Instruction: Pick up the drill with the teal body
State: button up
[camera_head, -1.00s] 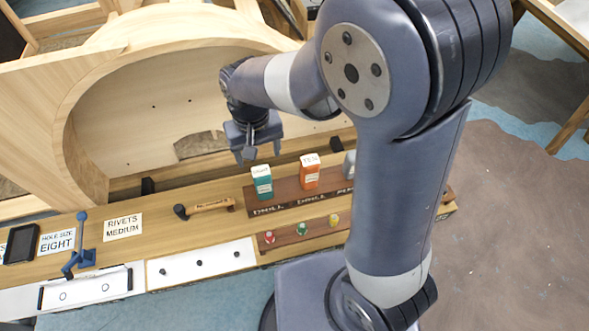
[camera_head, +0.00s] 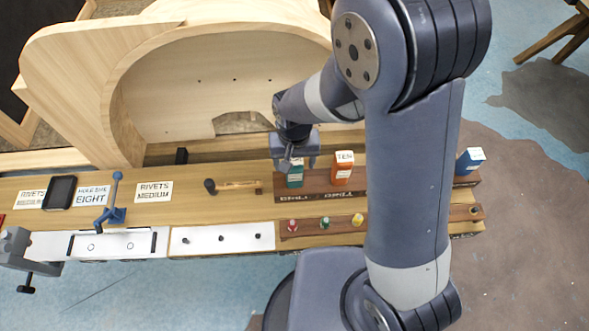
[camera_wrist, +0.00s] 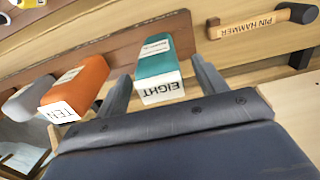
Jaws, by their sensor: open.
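The drill with the teal body (camera_wrist: 157,58) stands on a dark wooden rack, its white end labelled EIGHT. In the wrist view it sits between the two fingers of my gripper (camera_wrist: 160,88), which is open, with a gap visible on the finger sides. In the head view my gripper (camera_head: 298,158) is right at the teal drill (camera_head: 295,180) and hides its upper part. Whether a finger touches it, I cannot tell.
An orange drill (camera_head: 342,168) labelled TEN stands close beside it, then a grey one (camera_wrist: 27,100). A blue drill (camera_head: 469,161) is at the rack's right end. A pin hammer (camera_head: 232,186) lies left of the rack (camera_head: 400,186). A wooden frame (camera_head: 200,100) rises behind.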

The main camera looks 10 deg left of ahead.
jog(key=shift+f, duration=1.25)
jog(key=shift+c, duration=0.6)
jog(key=c, duration=1)
jog(key=shift+c, duration=0.7)
jog(key=shift+r, duration=0.15)
